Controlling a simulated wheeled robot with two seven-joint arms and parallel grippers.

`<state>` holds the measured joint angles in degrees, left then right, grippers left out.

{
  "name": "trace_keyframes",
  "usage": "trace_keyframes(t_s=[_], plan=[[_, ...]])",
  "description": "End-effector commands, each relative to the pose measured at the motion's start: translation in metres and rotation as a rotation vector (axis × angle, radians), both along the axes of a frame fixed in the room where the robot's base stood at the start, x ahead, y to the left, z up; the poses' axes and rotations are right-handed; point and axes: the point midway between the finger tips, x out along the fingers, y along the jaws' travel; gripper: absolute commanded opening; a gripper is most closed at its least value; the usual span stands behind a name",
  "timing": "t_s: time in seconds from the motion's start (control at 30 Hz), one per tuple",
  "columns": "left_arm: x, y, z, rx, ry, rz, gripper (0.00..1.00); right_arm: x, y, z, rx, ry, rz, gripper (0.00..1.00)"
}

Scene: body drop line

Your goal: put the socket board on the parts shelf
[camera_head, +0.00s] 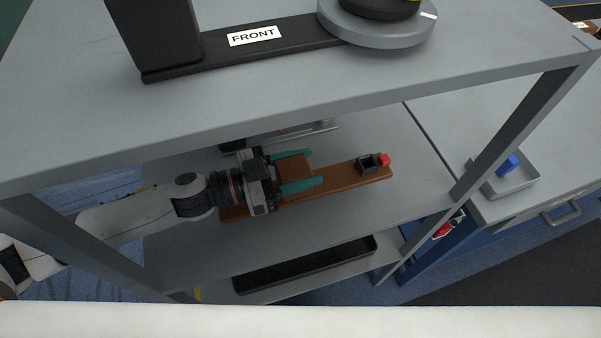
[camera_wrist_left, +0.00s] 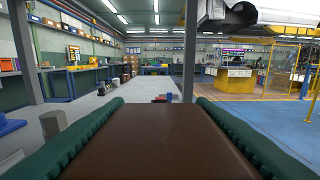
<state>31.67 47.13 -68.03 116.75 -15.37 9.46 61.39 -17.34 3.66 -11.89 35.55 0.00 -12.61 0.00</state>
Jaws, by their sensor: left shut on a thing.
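The socket board is a long brown board (camera_head: 345,177) with a small black socket (camera_head: 368,163) and a red piece (camera_head: 383,159) at its right end. A raised brown block (camera_head: 293,167) stands on it. My left gripper (camera_head: 313,168) has teal fingers on either side of this block and is shut on it. In the left wrist view brown material (camera_wrist_left: 160,140) fills the space between the fingers. The board is inside the grey rack, over the middle shelf (camera_head: 375,217). I cannot tell whether it touches the shelf. My right gripper is not in view.
The rack's upper shelf (camera_head: 85,110) overhangs the arm, with a grey post (camera_head: 520,125) on the right. A metallic item (camera_head: 320,127) lies behind the board. A black tray (camera_head: 305,265) is on the lower shelf. A bench at right holds a tray (camera_head: 520,182) with a blue piece.

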Motion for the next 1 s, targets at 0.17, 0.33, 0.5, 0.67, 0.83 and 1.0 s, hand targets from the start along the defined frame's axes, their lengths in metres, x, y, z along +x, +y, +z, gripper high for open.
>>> trace_keyframes(t_s=[0.17,0.33,0.5,0.67,0.83,1.0], plan=[[0.0,-0.001,-0.016,-0.001,0.001,0.0,0.12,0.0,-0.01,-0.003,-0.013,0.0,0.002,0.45],[-0.001,-0.001,-0.038,-0.002,0.0,-0.001,0.12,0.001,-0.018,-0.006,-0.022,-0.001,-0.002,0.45],[0.0,0.0,-0.038,-0.002,-0.004,-0.002,0.12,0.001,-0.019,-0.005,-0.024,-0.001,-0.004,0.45],[0.0,0.0,-0.041,-0.001,-0.003,-0.001,0.12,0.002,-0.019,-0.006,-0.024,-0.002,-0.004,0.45],[0.0,0.0,-0.041,0.0,-0.001,-0.001,0.71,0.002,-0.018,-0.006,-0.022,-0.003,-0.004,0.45],[0.0,0.0,-0.041,0.0,-0.001,-0.001,0.71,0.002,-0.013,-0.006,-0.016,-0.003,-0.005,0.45]])
